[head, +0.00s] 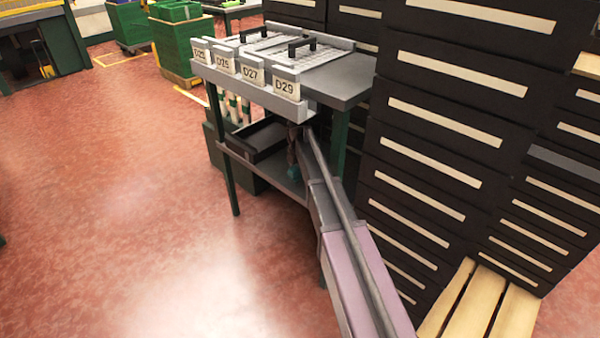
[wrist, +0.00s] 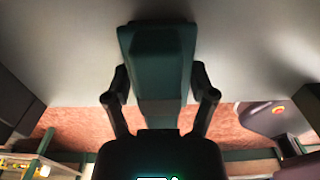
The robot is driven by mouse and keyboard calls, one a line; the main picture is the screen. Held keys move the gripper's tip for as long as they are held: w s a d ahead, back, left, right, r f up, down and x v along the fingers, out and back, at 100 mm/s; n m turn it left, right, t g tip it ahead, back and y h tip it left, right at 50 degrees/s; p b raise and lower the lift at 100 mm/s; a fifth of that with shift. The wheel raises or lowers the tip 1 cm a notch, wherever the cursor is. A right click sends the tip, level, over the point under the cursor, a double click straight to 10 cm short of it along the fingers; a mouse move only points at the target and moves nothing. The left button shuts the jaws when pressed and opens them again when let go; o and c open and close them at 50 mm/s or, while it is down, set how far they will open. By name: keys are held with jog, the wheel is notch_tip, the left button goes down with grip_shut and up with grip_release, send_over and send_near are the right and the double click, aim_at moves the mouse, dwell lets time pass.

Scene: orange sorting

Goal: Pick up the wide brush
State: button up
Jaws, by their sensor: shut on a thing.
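The wide brush (wrist: 156,60) shows in the wrist view as a broad dark teal block, with a narrower part running down between the fingers. My gripper (wrist: 159,90) is shut on it, one finger on each side. In the head view my arm reaches in under the top of the grey workbench (head: 345,80), to the space over its lower shelf (head: 268,168). The gripper is small and dark there, and a small teal patch shows below it. I cannot tell whether the brush touches the shelf.
A black tray (head: 262,140) and green-and-white bottles (head: 232,108) stand left of my gripper at the bench. Tall black drawer cabinets (head: 440,150) stand close on the right. The red floor (head: 120,200) at left is clear.

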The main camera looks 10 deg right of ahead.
aim_at(297, 165)
jog(key=shift+r, duration=0.1)
dwell(0.3)
notch_tip(297, 165, up, 3)
jog(key=p, duration=0.3)
jog(key=shift+r+p, duration=0.15)
jog(key=shift+p, duration=0.15)
jog(key=shift+a+r, duration=0.1)
jog(key=shift+a, duration=0.25)
jog(key=w+a, duration=0.1)
jog(key=a, duration=1.6)
jog(key=shift+a, duration=0.2)
jog(key=o, duration=0.5)
jog(key=c, duration=0.3)
jog(key=shift+c, duration=0.2)
